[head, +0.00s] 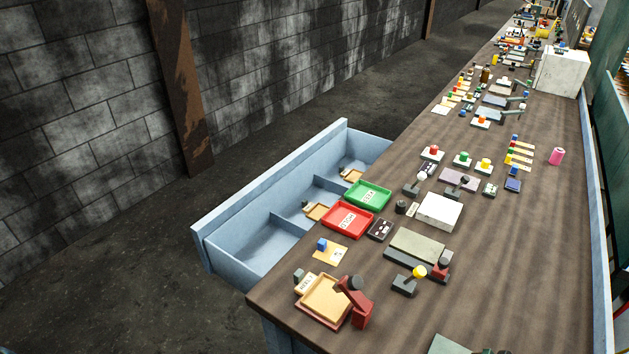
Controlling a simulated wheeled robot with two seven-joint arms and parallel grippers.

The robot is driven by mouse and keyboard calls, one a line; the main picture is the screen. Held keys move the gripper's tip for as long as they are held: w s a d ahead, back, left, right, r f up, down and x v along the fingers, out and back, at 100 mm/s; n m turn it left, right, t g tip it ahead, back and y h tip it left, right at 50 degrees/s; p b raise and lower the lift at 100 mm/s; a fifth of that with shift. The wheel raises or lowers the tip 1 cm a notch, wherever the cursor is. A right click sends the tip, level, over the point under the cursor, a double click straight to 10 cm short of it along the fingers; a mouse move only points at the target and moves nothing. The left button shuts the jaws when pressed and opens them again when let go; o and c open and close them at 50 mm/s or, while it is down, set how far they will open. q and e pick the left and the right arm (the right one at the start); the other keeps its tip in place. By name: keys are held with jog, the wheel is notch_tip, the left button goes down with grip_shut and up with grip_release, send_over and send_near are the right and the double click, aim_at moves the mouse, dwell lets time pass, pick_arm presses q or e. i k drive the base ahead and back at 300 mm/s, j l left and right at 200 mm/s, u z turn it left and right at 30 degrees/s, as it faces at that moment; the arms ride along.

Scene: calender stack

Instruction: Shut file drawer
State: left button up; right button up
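The file drawer (229,267) is light blue and stands pulled out from the left side of the long wooden table. Its long front panel (275,184) faces the brick wall, and inner dividers split it into compartments. Small tan pieces (316,211) show inside or at the edge of the compartments, close to the table. The table edge hides where the drawer goes under the top. Neither of my grippers shows in the head view.
The table (480,255) carries a red tray (347,220), a green tray (368,194), a white block (438,211), a red-handled device (354,299) and many small items. A large white box (561,72) stands far back. Dark floor (120,270) beside the drawer is clear.

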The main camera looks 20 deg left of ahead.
aim_at(238, 241)
jog(key=i+j+z, duration=0.1)
jog(key=j+z, duration=0.2)
jog(key=j, duration=0.3)
jog(key=j+z, duration=0.35)
jog(key=j, duration=0.25)
jog(key=k+j+z, duration=0.1)
jog(key=j+z, duration=0.2)
jog(key=j, duration=1.95)
jog(key=k+j, duration=0.1)
jog(key=j, duration=1.3)
